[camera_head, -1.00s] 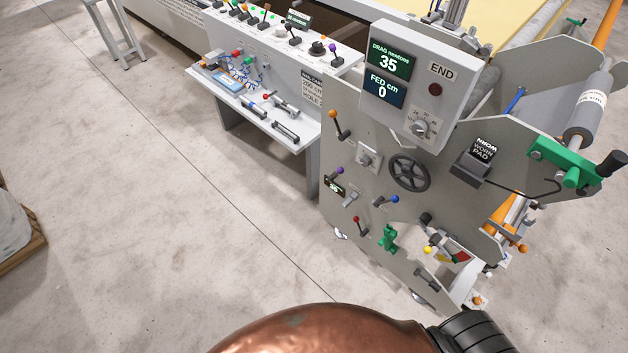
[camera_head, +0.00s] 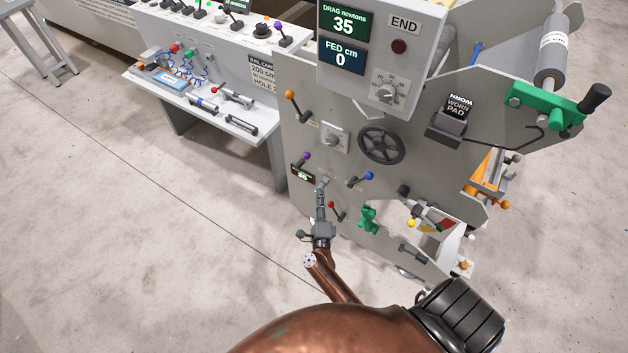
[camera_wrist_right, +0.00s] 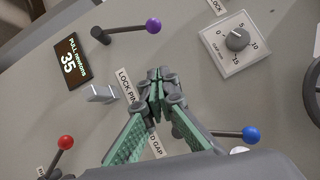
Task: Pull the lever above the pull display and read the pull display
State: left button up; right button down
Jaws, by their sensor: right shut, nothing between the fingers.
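The pull display (camera_wrist_right: 70,57) is a dark screen reading "PULL newtons 35" at the left of the right wrist view; in the head view it shows small (camera_head: 303,174). The lever with a purple knob (camera_wrist_right: 127,30) sticks out of the grey panel just above it and points right; it also shows in the head view (camera_head: 302,159). In the head view the gripper (camera_head: 322,185) is right of the display. My left gripper is out of view.
Close by are a grey lock pin (camera_wrist_right: 100,94), a red-knobbed lever (camera_wrist_right: 62,146), a blue-knobbed lever (camera_wrist_right: 245,133) and a gap dial (camera_wrist_right: 236,40). In the head view, a handwheel (camera_head: 381,145) and green clamp (camera_head: 369,219) are farther right.

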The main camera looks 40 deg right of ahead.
aim_at(302, 161)
pick_arm(q)
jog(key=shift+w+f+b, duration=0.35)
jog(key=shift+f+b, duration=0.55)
jog(key=shift+b, duration=0.05)
pick_arm(e)
jog(key=w+a+x, duration=0.1)
jog(key=a+x, duration=0.1)
jog(key=x, duration=1)
jog(key=shift+w+a+r, duration=0.15)
jog(key=shift+w+r, duration=0.1)
jog(key=shift+w, duration=0.15)
